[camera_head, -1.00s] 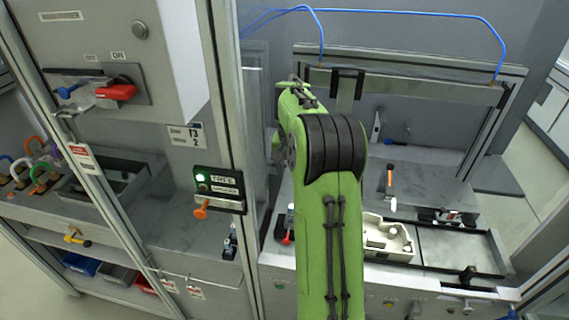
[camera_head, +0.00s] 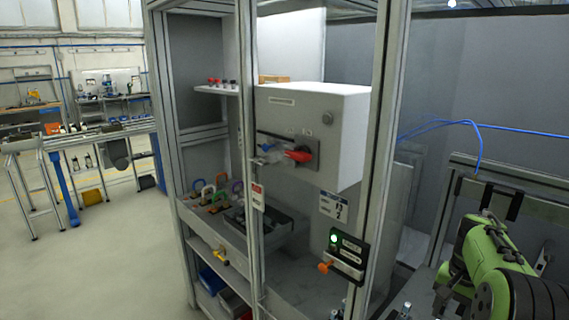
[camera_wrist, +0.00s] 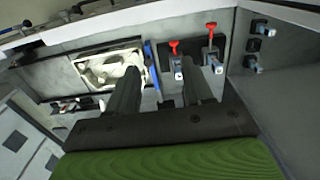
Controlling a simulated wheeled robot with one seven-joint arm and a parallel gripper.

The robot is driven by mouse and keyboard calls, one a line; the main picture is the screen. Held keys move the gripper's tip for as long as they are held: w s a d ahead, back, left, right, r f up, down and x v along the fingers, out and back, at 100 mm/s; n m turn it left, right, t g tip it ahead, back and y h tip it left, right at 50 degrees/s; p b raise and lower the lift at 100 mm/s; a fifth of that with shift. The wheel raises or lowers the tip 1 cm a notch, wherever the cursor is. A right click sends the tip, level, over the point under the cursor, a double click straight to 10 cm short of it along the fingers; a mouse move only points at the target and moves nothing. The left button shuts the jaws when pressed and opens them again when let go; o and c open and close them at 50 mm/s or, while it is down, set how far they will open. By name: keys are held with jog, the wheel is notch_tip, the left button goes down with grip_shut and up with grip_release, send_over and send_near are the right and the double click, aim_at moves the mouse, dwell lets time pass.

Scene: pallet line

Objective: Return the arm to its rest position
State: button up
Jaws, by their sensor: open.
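My green arm (camera_head: 492,262) shows at the lower right of the head view, bent at a black-banded joint. My gripper (camera_wrist: 161,76) shows in the wrist view with its two dark fingers apart and nothing between them. Two red-topped pieces (camera_wrist: 174,47) stand beyond the fingers. The gripper itself cannot be made out in the head view.
A grey control box (camera_head: 322,130) with a red handle (camera_head: 299,156) is left of my arm, behind a frame post (camera_head: 383,150). A panel with a green light (camera_head: 345,252) is below it. Open floor (camera_head: 110,250) lies at left.

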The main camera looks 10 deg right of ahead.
jog(key=s+a+r+n+t+h, duration=0.1)
jog(key=s+a+r+n, duration=0.3)
jog(key=a, duration=0.4)
jog(key=s+a+r+n+t+h, duration=0.1)
jog(key=s+a+r, duration=0.2)
jog(key=a+r, duration=0.3)
jog(key=s+a+f+n+t+y, duration=0.2)
jog(key=s+a+n, duration=0.3)
jog(key=s+a, duration=0.7)
jog(key=shift+s+f+t, duration=0.5)
jog(key=shift+s+t, duration=0.3)
jog(key=shift+s, duration=0.15)
